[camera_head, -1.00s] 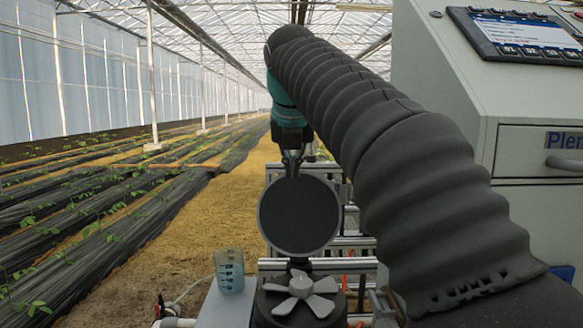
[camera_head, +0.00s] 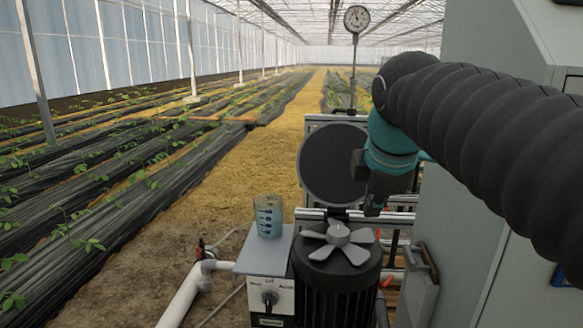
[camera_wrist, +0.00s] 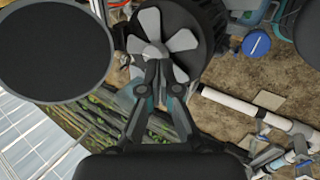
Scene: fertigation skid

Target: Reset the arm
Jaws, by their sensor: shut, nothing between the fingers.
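My gripper shows in the wrist view (camera_wrist: 157,66) with its two fingers brought together and nothing between them. Behind the fingertips in that view is a grey fan (camera_wrist: 160,35) on top of a black motor. In the head view my gripper (camera_head: 372,205) is seen partly from the side, below the teal wrist part of my arm, just right of a round black disc (camera_head: 332,165). My sleeved black arm comes in from the right. I cannot tell from these views whether the gripper touches anything.
Below the disc stands a black motor with a fan (camera_head: 338,243). A measuring cup (camera_head: 269,216) sits on a grey box with a switch (camera_head: 270,297). A gauge (camera_head: 357,19) rises behind. A grey cabinet (camera_head: 455,245) stands at right. Plant rows and a clear path lie left.

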